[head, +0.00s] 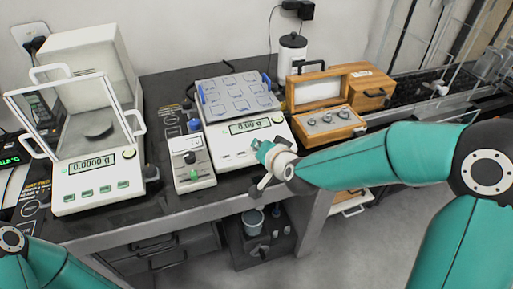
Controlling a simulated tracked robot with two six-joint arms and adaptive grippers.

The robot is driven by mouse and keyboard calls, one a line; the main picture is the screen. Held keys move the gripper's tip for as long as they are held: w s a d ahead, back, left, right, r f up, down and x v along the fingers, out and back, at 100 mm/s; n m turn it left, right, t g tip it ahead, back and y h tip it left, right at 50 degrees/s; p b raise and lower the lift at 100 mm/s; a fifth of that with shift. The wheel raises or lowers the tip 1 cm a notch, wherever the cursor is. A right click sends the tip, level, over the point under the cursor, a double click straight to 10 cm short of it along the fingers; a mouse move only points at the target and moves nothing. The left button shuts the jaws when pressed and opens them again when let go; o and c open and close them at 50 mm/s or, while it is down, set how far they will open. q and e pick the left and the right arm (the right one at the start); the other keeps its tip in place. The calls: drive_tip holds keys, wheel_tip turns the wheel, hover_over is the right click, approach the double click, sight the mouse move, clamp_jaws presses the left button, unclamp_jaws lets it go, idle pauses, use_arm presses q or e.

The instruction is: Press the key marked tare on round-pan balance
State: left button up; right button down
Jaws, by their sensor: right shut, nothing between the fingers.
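The balance with a round dark pan (97,130) stands at the left of the dark bench. Its white body (128,178) carries a lit display (92,163) reading 0.0000 g, and several green keys (105,188) run along its front. The key lettering is too small to read. A tilted clear shield with a pale frame (72,92) stands over the pan. My right gripper (267,158) is shut and empty, well to the right, at the front of another balance (229,152) with a rectangular platform. My left gripper is out of view; part of my left arm shows at bottom left.
A small white device (193,171) with knobs stands between the balances. An open wooden box (328,122) of weights, a white canister (291,55) and the wall bound the back right. A dark cart (262,240) stands below the bench.

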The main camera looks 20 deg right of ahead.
drive_tip(key=shift+s+r, duration=0.15)
drive_tip(key=shift+r, duration=0.3)
drive_tip(key=r+p, duration=0.2)
drive_tip(key=s+r+p, duration=0.1)
drive_tip(key=r+p, duration=0.1)
drive_tip(key=shift+s+r, duration=0.2)
drive_tip(key=shift+r, duration=0.2)
idle(0.8)
